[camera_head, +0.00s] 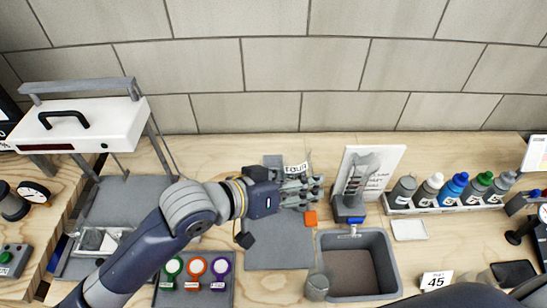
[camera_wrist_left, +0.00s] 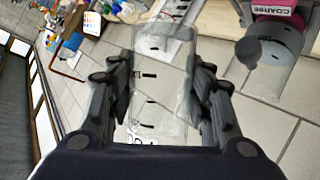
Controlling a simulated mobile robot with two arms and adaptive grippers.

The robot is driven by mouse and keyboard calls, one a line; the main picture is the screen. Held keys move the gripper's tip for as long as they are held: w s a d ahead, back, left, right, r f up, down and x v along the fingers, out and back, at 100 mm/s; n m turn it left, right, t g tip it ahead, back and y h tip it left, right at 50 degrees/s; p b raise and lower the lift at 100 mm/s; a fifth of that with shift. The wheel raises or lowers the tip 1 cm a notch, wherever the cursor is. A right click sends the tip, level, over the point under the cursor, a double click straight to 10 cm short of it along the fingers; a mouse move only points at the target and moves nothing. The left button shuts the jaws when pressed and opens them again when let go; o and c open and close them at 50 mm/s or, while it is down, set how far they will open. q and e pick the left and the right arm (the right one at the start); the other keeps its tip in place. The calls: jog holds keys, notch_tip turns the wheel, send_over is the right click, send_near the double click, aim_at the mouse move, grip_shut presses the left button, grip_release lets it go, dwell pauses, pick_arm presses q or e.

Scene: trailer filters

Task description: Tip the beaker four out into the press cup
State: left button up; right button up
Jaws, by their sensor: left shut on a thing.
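My left gripper (camera_head: 302,190) is shut on a clear beaker, above the grey mat (camera_head: 275,250) at the middle of the bench. The beaker (camera_wrist_left: 158,85) shows best in the left wrist view, between the two fingers (camera_wrist_left: 160,95), with dark marks up its side and part of a label near its base. I cannot tell whether it holds anything. A white FOUR label (camera_head: 296,168) shows just behind the fingers in the head view. A grey cup-like cylinder (camera_head: 317,287) stands beside the sink; I cannot tell whether it is the press cup. My right gripper is not in view.
A grey stand (camera_head: 350,205) and white board (camera_head: 385,162) are right of the gripper. The sink (camera_head: 387,262) lies in front. Several bottles (camera_head: 458,186) stand in a rack at right. A white-topped frame (camera_head: 85,125) stands left.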

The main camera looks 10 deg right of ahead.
pick_arm(q)
jog(key=shift+s+d+f+m+t, duration=0.15)
jog(key=shift+s+f+m+t, duration=0.25)
jog(key=shift+f, duration=0.35)
jog(key=shift+s+d+m+t+y, duration=0.15)
jog(key=shift+m+t+y, duration=0.15)
jog(key=shift+m+t, duration=0.15)
jog(key=shift+s+d+f+m+t+b, duration=0.15)
jog(key=shift+f+m+t+b, duration=0.1)
jog(key=shift+f+m, duration=0.2)
jog(key=shift+s+a+f+m+t+b, duration=0.1)
jog(key=shift+s+f+m+t+b, duration=0.15)
jog(key=shift+f, duration=0.25)
notch_tip(320, 180, up, 5)
jog(key=p, duration=0.6)
jog(key=shift+w+r, duration=0.1)
